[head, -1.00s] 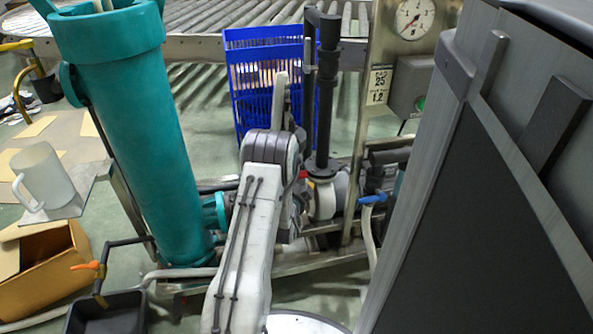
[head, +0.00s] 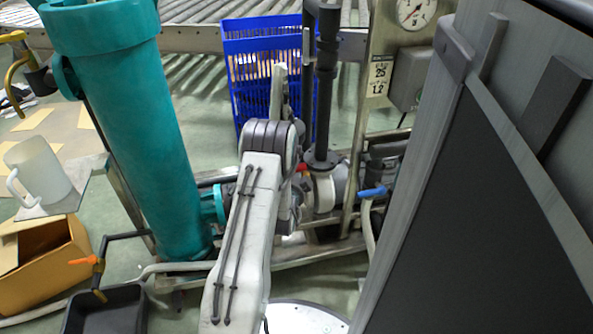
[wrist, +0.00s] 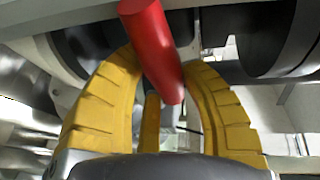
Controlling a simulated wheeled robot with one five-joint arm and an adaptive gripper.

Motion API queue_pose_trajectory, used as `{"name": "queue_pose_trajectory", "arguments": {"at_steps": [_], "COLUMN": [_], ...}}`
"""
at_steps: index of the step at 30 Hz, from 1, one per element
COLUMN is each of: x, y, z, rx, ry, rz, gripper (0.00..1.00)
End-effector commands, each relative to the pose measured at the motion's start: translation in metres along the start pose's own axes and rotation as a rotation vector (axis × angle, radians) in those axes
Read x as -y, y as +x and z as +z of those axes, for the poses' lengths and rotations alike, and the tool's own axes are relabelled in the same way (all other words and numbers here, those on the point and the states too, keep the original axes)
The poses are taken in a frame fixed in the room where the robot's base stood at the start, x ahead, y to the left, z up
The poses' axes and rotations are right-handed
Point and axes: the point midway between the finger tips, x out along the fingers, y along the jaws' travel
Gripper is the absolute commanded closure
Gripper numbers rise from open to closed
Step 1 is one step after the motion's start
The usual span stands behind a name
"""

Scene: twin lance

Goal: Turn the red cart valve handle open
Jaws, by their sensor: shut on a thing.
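The red valve handle (wrist: 153,45) is a round bar that reaches down between the yellow fingers of my gripper (wrist: 165,95) in the wrist view. My gripper is shut on the handle, with a finger on each side of it. In the head view only a small red bit of the handle (head: 302,167) shows, beside the pale valve body at the foot of the dark vertical pipe (head: 325,100). My own arm hides the gripper and most of the handle there.
A teal cylinder (head: 130,130) stands left of my arm. A blue-handled valve (head: 373,191) is to the right, near a large grey panel (head: 470,200). A blue crate (head: 262,40) is behind. A mug (head: 40,170), cardboard box (head: 45,265) and black tray (head: 105,312) are at left.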

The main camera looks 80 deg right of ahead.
Motion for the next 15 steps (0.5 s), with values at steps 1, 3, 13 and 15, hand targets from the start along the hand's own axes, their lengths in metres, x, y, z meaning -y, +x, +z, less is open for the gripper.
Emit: {"name": "queue_pose_trajectory", "arguments": {"at_steps": [1, 3, 13, 15], "x": [0.0001, 0.0001, 0.0005, 0.0012], "y": [0.0, 0.0, 0.0, -0.0001], "z": [0.0, 0.0001, -0.0013, -0.0023], "rx": [0.0, 0.0, -0.005, -0.008], "ry": [0.0, 0.0, -0.054, -0.09], "rz": [0.0, 0.0, -0.023, -0.037], "gripper": [0.75, 0.82, 0.96, 0.96]}}
